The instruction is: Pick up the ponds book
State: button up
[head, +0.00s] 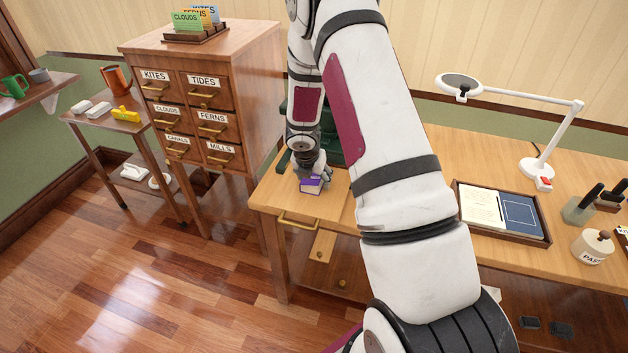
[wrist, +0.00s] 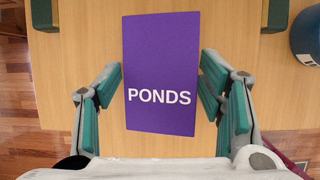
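The ponds book (wrist: 161,55) is purple with white PONDS lettering and lies flat, cover up, on the wooden desk. In the head view the book (head: 311,188) shows near the desk's left front, partly covered by my gripper (head: 316,175). The wrist view looks down on the cover, with the two teal-padded fingers of my gripper (wrist: 160,75) spread on either side of it. The fingers are open, close to the book's long edges, with a narrow gap at the left. Whether the right finger touches the book is unclear.
The desk (head: 417,148) carries a tray (head: 545,237) with papers, a white lamp (head: 533,168) and a paste jar (head: 592,246) to the right. A labelled drawer cabinet (head: 246,67) stands left. My arm hides the desk's middle.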

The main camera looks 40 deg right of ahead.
jog(key=c, duration=0.8)
jog(key=shift+o, duration=0.2)
jog(key=shift+r, duration=0.15)
